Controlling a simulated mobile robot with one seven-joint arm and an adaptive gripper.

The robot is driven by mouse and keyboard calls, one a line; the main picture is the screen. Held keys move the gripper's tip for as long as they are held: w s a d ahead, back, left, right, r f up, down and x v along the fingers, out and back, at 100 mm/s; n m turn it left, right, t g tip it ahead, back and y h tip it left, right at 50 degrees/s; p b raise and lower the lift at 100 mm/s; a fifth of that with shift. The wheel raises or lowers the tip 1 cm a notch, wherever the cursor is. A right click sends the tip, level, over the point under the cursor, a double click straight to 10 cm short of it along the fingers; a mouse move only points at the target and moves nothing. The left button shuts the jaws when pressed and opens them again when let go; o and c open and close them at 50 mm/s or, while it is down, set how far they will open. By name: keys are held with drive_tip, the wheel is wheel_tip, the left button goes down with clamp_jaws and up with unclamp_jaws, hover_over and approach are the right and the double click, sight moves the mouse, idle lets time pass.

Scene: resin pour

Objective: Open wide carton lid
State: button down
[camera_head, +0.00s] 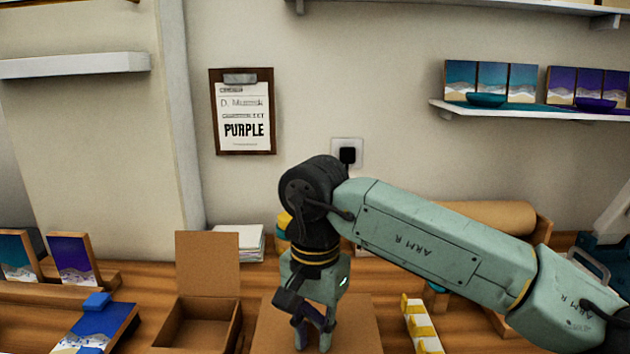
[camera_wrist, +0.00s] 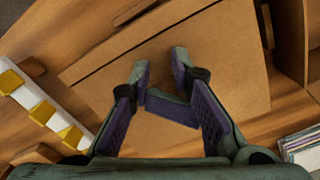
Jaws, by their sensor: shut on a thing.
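The wide carton's brown cardboard lid (camera_head: 354,325) lies flat beneath my gripper (camera_head: 313,345) in the head view. The lid (camera_wrist: 105,85) also fills the middle of the wrist view, with a long straight edge across its upper part. My gripper (camera_wrist: 161,66) points down at the lid, its purple-padded fingers a little apart at the tips. It is shut on the lid; the exact contact is hard to make out. The carton's walls are mostly hidden below the lid and beyond the frame's lower edge.
A smaller carton (camera_head: 236,325) stands open at left, its lid upright. A white rack with yellow blocks (camera_head: 414,308) stands close at right. White papers (camera_head: 245,240) lie behind. A blue painted panel (camera_head: 115,322) lies at far left.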

drive_tip(key=shift+w+d+f, duration=0.1)
drive_tip(key=shift+w+d, duration=0.2)
drive_tip(key=shift+w+r+p, duration=0.25)
drive_tip(key=shift+r+p, duration=0.35)
drive_tip(key=shift+r, duration=0.2)
drive_tip(key=shift+w+r+p, duration=0.25)
drive_tip(key=shift+r+p, duration=0.35)
drive_tip(key=shift+r, duration=0.25)
drive_tip(key=shift+w+r+p, duration=0.25)
drive_tip(key=shift+r+p, duration=0.35)
drive_tip(key=shift+r, duration=0.2)
drive_tip(key=shift+w+a+r+p, duration=0.15)
drive_tip(key=shift+w+r+p, duration=0.2)
drive_tip(key=shift+r+p, duration=0.4)
drive_tip(key=w+r+p, duration=0.3)
drive_tip(key=w+p, duration=0.4)
drive_tip(key=w, duration=0.6)
drive_tip(key=shift+w, duration=0.2)
